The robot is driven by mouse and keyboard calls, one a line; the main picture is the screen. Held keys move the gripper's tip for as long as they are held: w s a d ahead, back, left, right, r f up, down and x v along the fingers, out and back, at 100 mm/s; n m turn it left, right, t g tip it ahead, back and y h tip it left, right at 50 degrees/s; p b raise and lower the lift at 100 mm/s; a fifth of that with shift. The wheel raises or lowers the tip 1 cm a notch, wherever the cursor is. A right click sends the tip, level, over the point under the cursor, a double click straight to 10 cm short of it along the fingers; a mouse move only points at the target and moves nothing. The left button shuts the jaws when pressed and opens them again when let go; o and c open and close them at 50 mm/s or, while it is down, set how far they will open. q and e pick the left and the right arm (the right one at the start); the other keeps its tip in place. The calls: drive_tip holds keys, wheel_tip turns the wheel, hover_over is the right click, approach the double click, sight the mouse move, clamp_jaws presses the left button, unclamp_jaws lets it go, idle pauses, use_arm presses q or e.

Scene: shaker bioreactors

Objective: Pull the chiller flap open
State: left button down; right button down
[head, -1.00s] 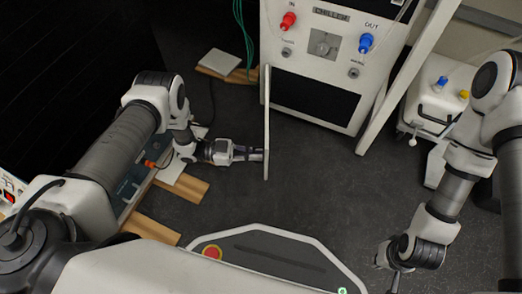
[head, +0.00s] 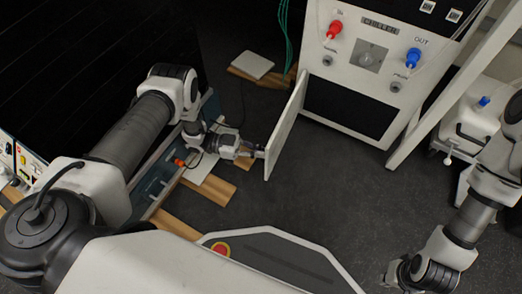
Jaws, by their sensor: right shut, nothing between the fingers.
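The chiller (head: 352,126) stands at the top middle, with a red IN fitting, a blue OUT fitting and a dark front opening. Its flap (head: 287,128) is a thin white panel standing out from the chiller's left edge, swung open toward the lower left. My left gripper (head: 259,151) is at the flap's free end, on its left side. The fingertips seem to touch or nearly touch the panel; their gap is too small to make out. My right gripper (head: 391,276) is shut and empty at the lower right, well away from the flap.
A wooden pallet (head: 222,190) with a blue-grey unit lies under my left arm. A white slab (head: 252,65) rests on wood behind the flap, near green hoses (head: 283,35). A white jug (head: 470,122) stands at right. The dark floor (head: 335,190) before the chiller is clear.

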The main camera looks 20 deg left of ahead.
sight(280, 123)
use_arm(q)
drive_tip(key=c, duration=1.5)
unclamp_jaws()
drive_tip(key=shift+c, duration=0.2)
wheel_tip(280, 123, up, 10)
drive_tip(key=shift+s, duration=0.15)
